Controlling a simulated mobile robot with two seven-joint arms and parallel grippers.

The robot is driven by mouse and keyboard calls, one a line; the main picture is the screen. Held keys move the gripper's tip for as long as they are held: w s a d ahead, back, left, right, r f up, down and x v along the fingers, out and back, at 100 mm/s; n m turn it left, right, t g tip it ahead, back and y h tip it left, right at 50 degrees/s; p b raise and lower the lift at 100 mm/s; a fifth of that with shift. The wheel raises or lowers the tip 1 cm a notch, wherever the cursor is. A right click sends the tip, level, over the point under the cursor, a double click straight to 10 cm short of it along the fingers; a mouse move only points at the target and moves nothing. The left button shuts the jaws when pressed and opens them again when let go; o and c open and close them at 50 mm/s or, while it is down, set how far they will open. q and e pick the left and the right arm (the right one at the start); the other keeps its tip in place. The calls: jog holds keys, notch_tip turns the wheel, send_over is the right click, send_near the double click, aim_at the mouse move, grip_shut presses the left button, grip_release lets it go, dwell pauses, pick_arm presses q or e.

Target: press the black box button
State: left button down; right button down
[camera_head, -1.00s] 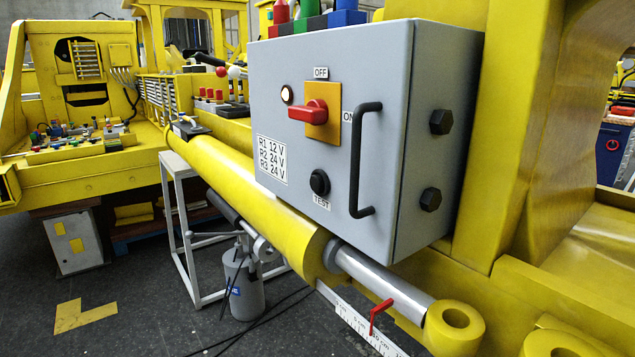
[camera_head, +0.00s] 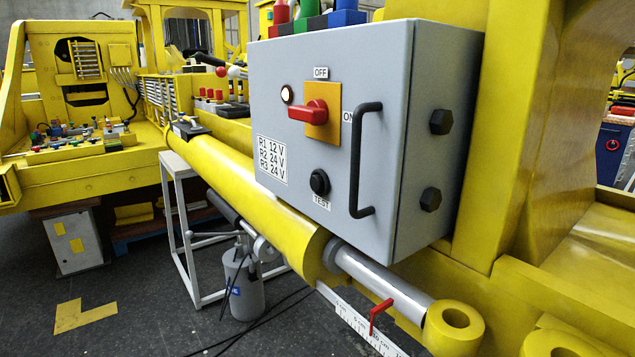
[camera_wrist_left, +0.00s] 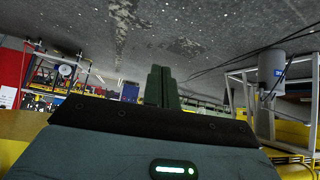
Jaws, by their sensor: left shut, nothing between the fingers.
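The black round button (camera_head: 320,183) sits on the front of the grey control box, above a TEST label. The grey box (camera_head: 290,225) also carries a red rotary switch (camera_head: 308,112) on an orange plate between OFF and ON labels, a lit round lamp (camera_head: 287,94) and a black handle (camera_head: 363,160). Neither gripper shows in the head view. In the left wrist view my left gripper (camera_wrist_left: 161,84) has its two dark fingers together and empty, away from the box. The button is not visible in that view.
A yellow cylinder (camera_head: 235,185) with a steel rod (camera_head: 385,283) runs below the box. A white stand (camera_head: 188,270) and a grey canister (camera_head: 244,285) stand on the floor. A yellow beam (camera_head: 510,130) rises right of the box. The space before the button looks clear.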

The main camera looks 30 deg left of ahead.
pick_arm(q)
jog(key=w+a+r+m+t+y+b, duration=0.1)
jog(key=w+a+r+m+t, duration=0.4)
jog(key=w+a+r+m, duration=0.5)
jog(key=w+a+r+m+t+y+b, duration=0.1)
jog(key=w+a+r+m+t, duration=0.25)
jog(key=w+r+m, duration=0.75)
notch_tip(320, 180, up, 36)
jog(key=s+m+t+h+b, duration=0.1)
jog(key=m+t+h, duration=0.7)
jog(key=m, duration=1.5)
jog(key=shift+s+m+t, duration=0.3)
jog(key=shift+m+t, duration=0.05)
jog(key=shift+m, duration=0.05)
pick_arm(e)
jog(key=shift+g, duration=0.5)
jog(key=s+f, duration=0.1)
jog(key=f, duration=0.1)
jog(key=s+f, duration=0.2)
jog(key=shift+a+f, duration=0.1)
pick_arm(q)
jog(key=shift+w+f, duration=0.1)
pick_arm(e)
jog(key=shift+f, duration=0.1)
